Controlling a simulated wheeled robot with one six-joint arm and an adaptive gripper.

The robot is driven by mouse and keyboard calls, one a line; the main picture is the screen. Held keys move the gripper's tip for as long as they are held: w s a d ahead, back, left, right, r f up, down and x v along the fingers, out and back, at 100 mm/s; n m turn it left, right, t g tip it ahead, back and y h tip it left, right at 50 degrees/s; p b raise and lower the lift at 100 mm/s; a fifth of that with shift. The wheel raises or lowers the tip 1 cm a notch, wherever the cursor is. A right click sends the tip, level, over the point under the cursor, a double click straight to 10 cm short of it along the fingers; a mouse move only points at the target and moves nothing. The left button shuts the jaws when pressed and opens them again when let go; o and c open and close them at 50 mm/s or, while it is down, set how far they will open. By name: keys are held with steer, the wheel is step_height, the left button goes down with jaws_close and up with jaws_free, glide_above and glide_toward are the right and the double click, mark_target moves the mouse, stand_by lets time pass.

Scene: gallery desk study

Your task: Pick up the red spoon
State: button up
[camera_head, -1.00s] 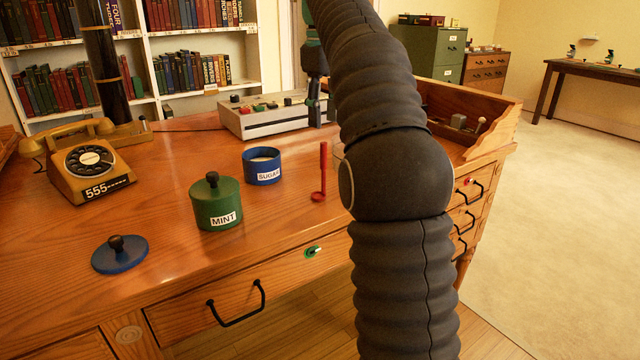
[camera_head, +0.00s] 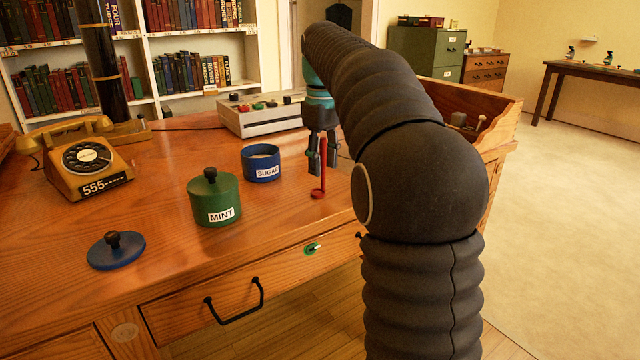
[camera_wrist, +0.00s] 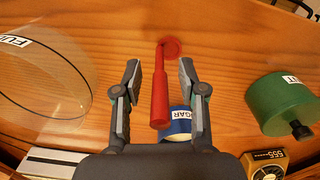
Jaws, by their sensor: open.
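The red spoon (camera_head: 322,178) is on the wooden desk, to the right of the blue sugar pot. In the wrist view the red spoon (camera_wrist: 160,88) has its round bowl on the desk at the top, and its handle runs down between my fingers. My gripper (camera_head: 322,160) points down over the spoon. In the wrist view my gripper (camera_wrist: 161,75) is open, with one finger on each side of the handle and a visible gap on both sides.
The blue sugar pot (camera_head: 262,164) and green mint pot (camera_head: 214,200) stand left of the spoon. A blue lid (camera_head: 116,252) lies near the front edge. A clear round container (camera_wrist: 40,75) is close by. A telephone (camera_head: 82,160) and grey box (camera_head: 262,116) stand further off.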

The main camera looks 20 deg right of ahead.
step_height(320, 180, down, 2)
steer(key=shift+f, duration=0.1)
jaws_close()
stand_by(0.4)
steer(key=shift+r, duration=0.5)
steer(key=s+d+r+p, duration=0.1)
steer(key=s+d+r, duration=0.6)
steer(key=d+r, duration=0.2)
steer(key=shift+s+r+p, duration=0.15)
steer(key=shift+r+p, duration=0.2)
steer(key=shift+r, duration=0.2)
